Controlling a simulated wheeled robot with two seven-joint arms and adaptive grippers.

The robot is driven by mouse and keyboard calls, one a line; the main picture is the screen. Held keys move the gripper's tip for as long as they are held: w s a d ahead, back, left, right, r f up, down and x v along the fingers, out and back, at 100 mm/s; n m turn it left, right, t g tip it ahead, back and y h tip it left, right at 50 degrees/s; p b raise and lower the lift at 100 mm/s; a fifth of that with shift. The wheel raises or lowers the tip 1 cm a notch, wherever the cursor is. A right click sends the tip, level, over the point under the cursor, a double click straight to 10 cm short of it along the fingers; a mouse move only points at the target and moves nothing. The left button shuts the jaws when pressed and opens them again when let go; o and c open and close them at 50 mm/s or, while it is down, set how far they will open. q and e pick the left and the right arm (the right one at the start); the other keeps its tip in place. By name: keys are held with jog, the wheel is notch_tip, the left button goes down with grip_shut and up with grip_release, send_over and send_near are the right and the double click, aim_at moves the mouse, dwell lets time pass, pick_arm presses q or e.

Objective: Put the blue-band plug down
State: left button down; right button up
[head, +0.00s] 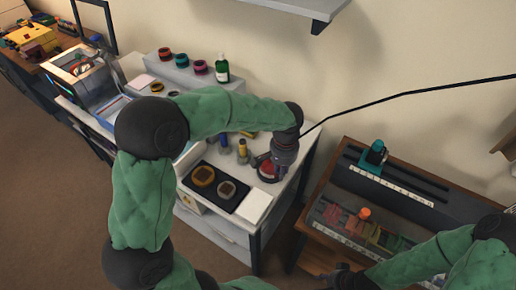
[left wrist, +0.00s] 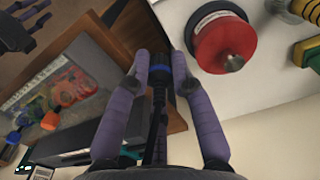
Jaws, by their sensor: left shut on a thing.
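My left gripper (head: 284,158) hangs over the right end of the white worktop in the head view. My right gripper (head: 345,278) is low at the right, too small to read.
A black tray (head: 215,201) holds two round parts, with a white pad (head: 256,206) beside it. Yellow-topped pieces (head: 242,148) stand behind. A green bottle (head: 222,69) is on the rear shelf. A wooden bench with a dark rack (head: 392,183) stands right, across a gap.

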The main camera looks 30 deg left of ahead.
pick_arm(q)
jog(key=a+f+b, duration=0.3)
jog(key=a+f, duration=0.1)
jog(key=a, duration=0.4)
jog(key=b, duration=0.2)
send_over(249, 176)
jog(key=f, duration=0.5)
jog(key=shift+s+d, duration=0.15)
jog(key=shift+d, duration=0.2)
jog(key=shift+a+f, duration=0.2)
jog(key=f+b, duration=0.1)
jog(key=f, duration=0.2)
jog(key=shift+a+f+b, duration=0.2)
jog(key=shift+f+b, duration=0.05)
jog(key=shift+b, duration=0.15)
jog(key=shift+r, duration=0.1)
